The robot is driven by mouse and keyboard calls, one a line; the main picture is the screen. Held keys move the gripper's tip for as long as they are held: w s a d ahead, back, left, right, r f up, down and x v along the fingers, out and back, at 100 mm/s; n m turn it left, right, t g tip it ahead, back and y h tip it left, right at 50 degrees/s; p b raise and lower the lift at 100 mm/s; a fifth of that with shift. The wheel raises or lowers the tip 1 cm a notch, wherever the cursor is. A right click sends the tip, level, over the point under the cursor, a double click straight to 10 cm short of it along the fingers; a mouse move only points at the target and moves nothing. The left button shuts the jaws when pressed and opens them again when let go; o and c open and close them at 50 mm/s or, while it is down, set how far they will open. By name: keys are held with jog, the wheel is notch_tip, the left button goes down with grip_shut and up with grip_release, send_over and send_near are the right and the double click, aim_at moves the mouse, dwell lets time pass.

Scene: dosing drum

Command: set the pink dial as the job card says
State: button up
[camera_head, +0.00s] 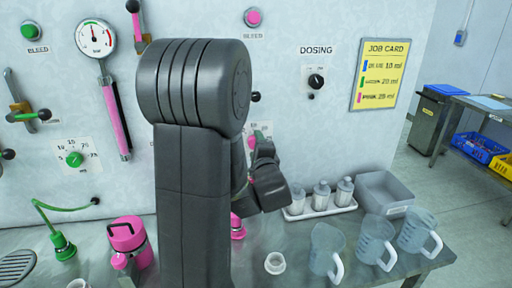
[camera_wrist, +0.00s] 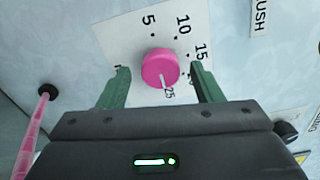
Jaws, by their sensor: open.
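The pink dial (camera_wrist: 160,68) sits on a white scale plate with 5, 10, 15 and 25 readable. Its white pointer line points toward the 25 mark. My gripper (camera_wrist: 160,72) is open, with one green finger on each side of the dial and a gap to each. In the head view, a bit of the pink dial (camera_head: 252,142) shows beside my gripper (camera_head: 262,142), and my arm hides much of its plate. The job card (camera_head: 379,75) on the wall has blue, green and pink lines; the pink line seems to read 25 ml, though small and blurred.
A green dial (camera_head: 75,159) and a gauge (camera_head: 96,38) are on the wall at left, a black dosing knob (camera_head: 316,81) at right. Below, the bench holds a pink canister (camera_head: 128,240), bottles in a tray (camera_head: 320,207), a grey bin (camera_head: 388,190) and clear jugs (camera_head: 326,250).

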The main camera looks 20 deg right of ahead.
jog(key=b+v, duration=0.1)
jog(key=v, duration=1.2)
jog(key=p+x, duration=0.1)
jog(key=x, duration=1.2)
jog(key=shift+w, duration=0.4)
jog(key=shift+s, duration=0.1)
